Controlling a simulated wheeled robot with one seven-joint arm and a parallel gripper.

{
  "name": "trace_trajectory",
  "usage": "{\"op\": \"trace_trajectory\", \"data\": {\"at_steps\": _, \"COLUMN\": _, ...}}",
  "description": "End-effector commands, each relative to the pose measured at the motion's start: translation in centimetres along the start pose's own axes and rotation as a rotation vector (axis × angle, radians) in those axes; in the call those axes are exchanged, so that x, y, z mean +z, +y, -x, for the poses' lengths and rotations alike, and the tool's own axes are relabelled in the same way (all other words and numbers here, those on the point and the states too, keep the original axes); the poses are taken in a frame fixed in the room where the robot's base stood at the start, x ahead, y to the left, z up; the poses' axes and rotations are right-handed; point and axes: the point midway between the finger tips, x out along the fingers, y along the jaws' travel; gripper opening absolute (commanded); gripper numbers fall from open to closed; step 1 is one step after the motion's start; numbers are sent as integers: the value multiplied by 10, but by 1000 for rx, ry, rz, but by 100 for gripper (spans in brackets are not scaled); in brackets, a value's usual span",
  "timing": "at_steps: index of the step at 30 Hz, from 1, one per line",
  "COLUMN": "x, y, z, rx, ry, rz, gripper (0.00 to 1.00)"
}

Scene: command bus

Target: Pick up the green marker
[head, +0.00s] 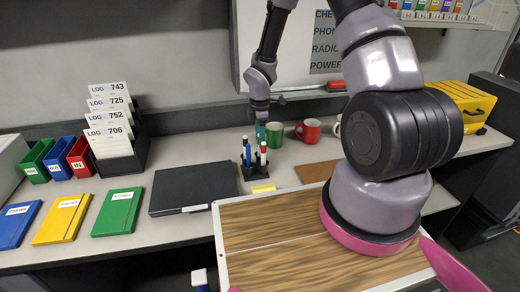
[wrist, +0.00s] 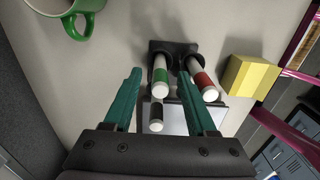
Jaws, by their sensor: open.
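The green marker (wrist: 161,78) stands in a black holder (wrist: 172,47) in the wrist view, with a white end towards the camera and a green band. In that view it lies between the teal fingers of my gripper (wrist: 160,80), which are open and not closed on it. A red marker (wrist: 203,84) stands to its right and a black marker (wrist: 156,116) shows nearer the gripper's palm. In the head view my gripper (head: 262,136) points down over the holder (head: 254,172); I cannot clearly pick out the green marker there.
A green mug (head: 274,134) and a red mug (head: 308,131) stand behind the holder. A yellow block (wrist: 250,76) sits close by it. A closed dark laptop (head: 195,187) lies to the left. A wood-topped surface (head: 260,225) is in front.

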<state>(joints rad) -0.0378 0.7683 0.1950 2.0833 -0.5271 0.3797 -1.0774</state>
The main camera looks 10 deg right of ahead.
Motion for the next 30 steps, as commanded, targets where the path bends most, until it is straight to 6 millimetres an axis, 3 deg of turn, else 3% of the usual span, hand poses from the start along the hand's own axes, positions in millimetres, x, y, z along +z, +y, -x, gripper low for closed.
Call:
{"op": "trace_trajectory", "data": {"at_steps": 6, "x": 0, "y": 0, "z": -25, "rx": 0, "ry": 0, "rz": -1, "gripper": 57}}
{"op": "trace_trajectory", "data": {"at_steps": 13, "x": 0, "y": 1, "z": -26, "rx": 2, "ry": 0, "rz": -1, "gripper": 57}}
{"op": "trace_trajectory", "data": {"at_steps": 14, "x": 0, "y": 1, "z": -26, "rx": 2, "ry": 0, "rz": -1, "gripper": 49}}
{"op": "trace_trajectory", "data": {"at_steps": 18, "x": 0, "y": 1, "z": -26, "rx": 2, "ry": 0, "rz": -1, "gripper": 0}}
{"op": "trace_trajectory", "data": {"at_steps": 30, "x": 0, "y": 2, "z": -18, "rx": 4, "ry": 1, "rz": -2, "gripper": 0}}
